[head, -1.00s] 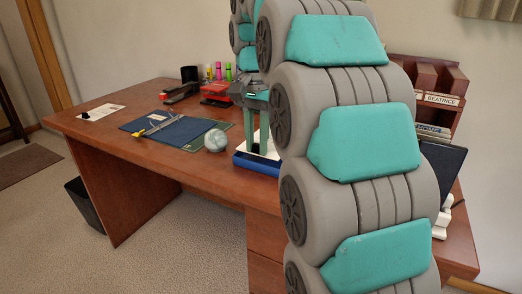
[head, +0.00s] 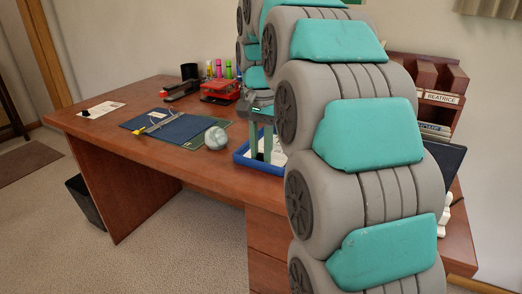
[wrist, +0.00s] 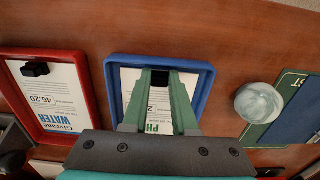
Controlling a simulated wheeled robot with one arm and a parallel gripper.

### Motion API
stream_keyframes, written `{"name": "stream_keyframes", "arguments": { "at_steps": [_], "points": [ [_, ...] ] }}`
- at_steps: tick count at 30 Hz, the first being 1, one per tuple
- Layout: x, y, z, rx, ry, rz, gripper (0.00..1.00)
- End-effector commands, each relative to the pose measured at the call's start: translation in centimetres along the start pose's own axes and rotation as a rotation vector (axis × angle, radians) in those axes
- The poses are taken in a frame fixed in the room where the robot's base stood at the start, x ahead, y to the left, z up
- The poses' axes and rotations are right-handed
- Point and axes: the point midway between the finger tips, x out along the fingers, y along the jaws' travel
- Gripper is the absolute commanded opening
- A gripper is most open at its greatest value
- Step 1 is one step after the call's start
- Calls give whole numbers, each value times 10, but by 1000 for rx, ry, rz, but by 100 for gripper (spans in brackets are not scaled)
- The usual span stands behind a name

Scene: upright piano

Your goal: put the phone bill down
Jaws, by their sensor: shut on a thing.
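The phone bill (wrist: 132,85) is a white sheet with printed text, partly hidden by my fingers in the wrist view. It appears inside the outline of the blue tray (wrist: 207,82); I cannot tell whether it touches the tray floor. My gripper (wrist: 160,80) is shut on the black clip of the bill, over the tray's middle. In the head view my gripper (head: 261,150) points down at the blue tray (head: 241,159), and part of the white sheet (head: 279,153) shows beside the fingers. My arm hides the tray's right part.
A red tray (wrist: 90,97) with a clipped water bill (wrist: 62,85) lies left in the wrist view. A glass ball (head: 215,138) and blue folder (head: 185,128) lie left of the blue tray in the head view. A red stapler-like item (head: 218,90) stands behind.

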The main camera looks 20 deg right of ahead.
Motion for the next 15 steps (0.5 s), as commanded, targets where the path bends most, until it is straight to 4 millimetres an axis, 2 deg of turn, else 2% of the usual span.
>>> {"name": "stream_keyframes", "arguments": {
  "at_steps": [1,8,15],
  "points": [
    [1,0,0,0,0,0,28],
    [0,0,0,0,0,0,54],
    [0,0,0,0,0,0,56]
  ]
}}
